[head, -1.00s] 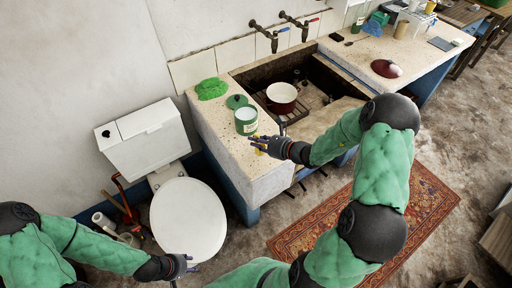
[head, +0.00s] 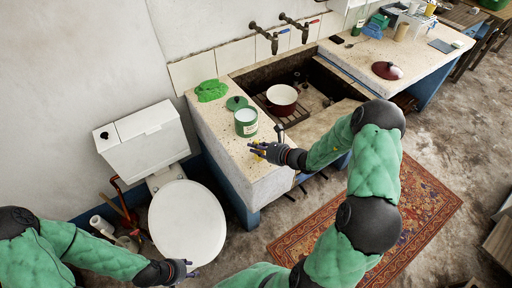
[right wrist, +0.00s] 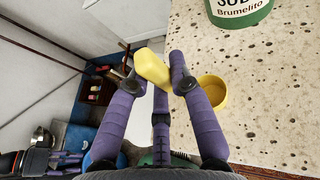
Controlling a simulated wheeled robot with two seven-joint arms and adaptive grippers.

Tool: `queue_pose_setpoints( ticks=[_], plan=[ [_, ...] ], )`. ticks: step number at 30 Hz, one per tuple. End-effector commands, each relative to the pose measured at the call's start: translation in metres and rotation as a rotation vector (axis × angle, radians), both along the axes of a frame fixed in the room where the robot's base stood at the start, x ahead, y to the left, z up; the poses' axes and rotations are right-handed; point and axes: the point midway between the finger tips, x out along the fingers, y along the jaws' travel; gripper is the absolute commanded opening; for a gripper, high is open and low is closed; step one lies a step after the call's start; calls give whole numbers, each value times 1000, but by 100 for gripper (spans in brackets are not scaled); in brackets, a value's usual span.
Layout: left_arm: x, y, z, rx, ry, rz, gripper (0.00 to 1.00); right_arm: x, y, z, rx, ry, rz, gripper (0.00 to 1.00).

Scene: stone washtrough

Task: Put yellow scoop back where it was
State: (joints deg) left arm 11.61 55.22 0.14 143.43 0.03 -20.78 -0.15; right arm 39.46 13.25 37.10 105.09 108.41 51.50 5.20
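The yellow scoop (right wrist: 152,68) is at my right gripper (right wrist: 155,72). In the right wrist view, its handle lies between the purple fingers, which look closed on it. Its round bowl (right wrist: 213,92) shows to the right, partly behind a finger, over the speckled counter. I cannot tell whether the bowl touches the counter. In the head view, my right gripper (head: 262,150) is at the counter's front edge and the scoop is mostly hidden. The green soda tin (head: 246,123), open with white contents, stands just behind it. My left gripper (head: 190,268) is by the toilet seat; its finger state is unclear.
A green lid (head: 237,103) and green cloth (head: 212,90) lie behind the tin on the counter (head: 226,146). A red-and-white pot (head: 282,98) sits in the stone trough at right. The toilet (head: 187,222) stands at left. The counter's front strip is mostly clear.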

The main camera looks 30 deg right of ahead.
Motion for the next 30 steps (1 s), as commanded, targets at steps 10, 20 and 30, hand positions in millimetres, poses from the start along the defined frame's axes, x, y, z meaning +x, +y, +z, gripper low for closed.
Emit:
queue_pose_setpoints(
  ticks=[10, 20, 30],
  plan=[
    [0, 0, 0, 0, 0, 0, 40, 0, 0, 0, 0, 1, 0, 44],
    [0, 0, 9, 0, 0, 0, 40, -21, -12, 13, -2, 1, -5, 44],
    [0, 0, 21, 0, 0, 0, 40, -78, -39, 36, -2, 2, -5, 44]
  ],
)
